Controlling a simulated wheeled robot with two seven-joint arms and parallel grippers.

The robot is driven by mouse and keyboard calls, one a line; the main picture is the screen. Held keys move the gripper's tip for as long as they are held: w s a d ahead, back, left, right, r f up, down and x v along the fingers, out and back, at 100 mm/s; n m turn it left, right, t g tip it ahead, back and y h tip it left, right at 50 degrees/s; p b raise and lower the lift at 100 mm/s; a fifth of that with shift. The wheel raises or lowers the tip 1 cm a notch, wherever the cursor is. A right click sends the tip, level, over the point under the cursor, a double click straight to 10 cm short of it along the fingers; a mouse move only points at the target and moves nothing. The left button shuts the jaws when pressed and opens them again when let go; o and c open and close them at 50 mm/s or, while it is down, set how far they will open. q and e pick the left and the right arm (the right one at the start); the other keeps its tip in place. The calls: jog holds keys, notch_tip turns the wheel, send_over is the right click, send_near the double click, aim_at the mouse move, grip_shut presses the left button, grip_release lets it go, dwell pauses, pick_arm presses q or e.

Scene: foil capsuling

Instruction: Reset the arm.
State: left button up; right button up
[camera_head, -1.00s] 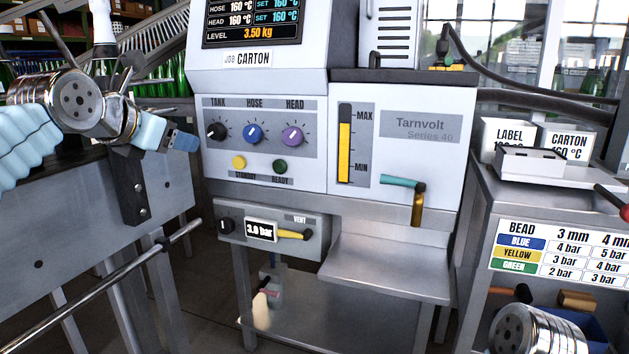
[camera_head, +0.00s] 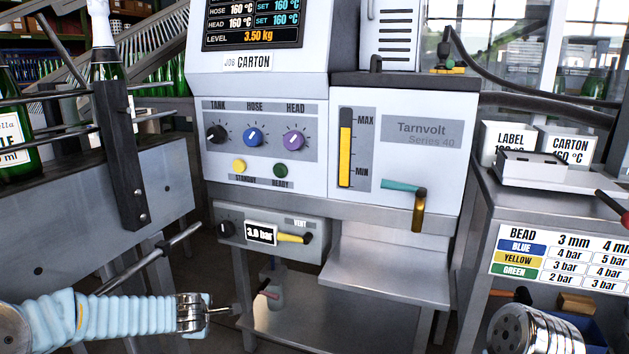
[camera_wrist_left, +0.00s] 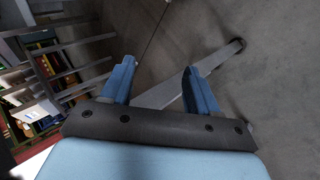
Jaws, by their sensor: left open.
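My left arm (camera_head: 110,318), in a pale blue ribbed sleeve, reaches in low from the left edge in the head view. Its metal wrist joint (camera_head: 190,313) is in front of the machine's lower shelf. In the left wrist view my left gripper (camera_wrist_left: 157,76) has its two blue fingers apart, with nothing between them, above grey floor. A metal joint of my right arm (camera_head: 535,332) shows at the bottom right. My right gripper is out of view.
The Tarnvolt machine (camera_head: 405,165) stands in the middle, with a small shelf (camera_head: 385,275) below its nozzle. A conveyor (camera_head: 75,215) with bottles is at left, and its metal rod (camera_head: 150,257) sticks out above my left arm. A side cabinet (camera_head: 500,190) stands at right.

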pick_arm(q)
jog(key=s+d+f+m+g+h, duration=0.1)
jog(key=s+d+f+m, duration=0.25)
jog(key=f, duration=0.25)
jog(key=s+d+f+m+g+h, duration=0.1)
jog(key=s+d+f+m, duration=0.25)
jog(key=f, duration=0.35)
jog(key=s+d+f+m+g+h, duration=0.1)
jog(key=s+d+f+m+g, duration=0.1)
jog(key=s, duration=0.6)
jog(key=s+d+f+m+g+h, duration=0.1)
jog(key=s+d+f+m+g, duration=0.1)
jog(key=s+f, duration=0.4)
jog(key=s+d+f+m+g+h+p, duration=0.1)
jog(key=s+d+f+m, duration=0.3)
jog(key=s, duration=0.7)
jog(key=shift+s+d+f+m+g+h, duration=0.15)
jog(key=shift+s+d+m+g+h, duration=0.3)
jog(key=shift+m, duration=0.45)
jog(key=shift+w+a, duration=0.1)
jog(key=shift+w, duration=0.1)
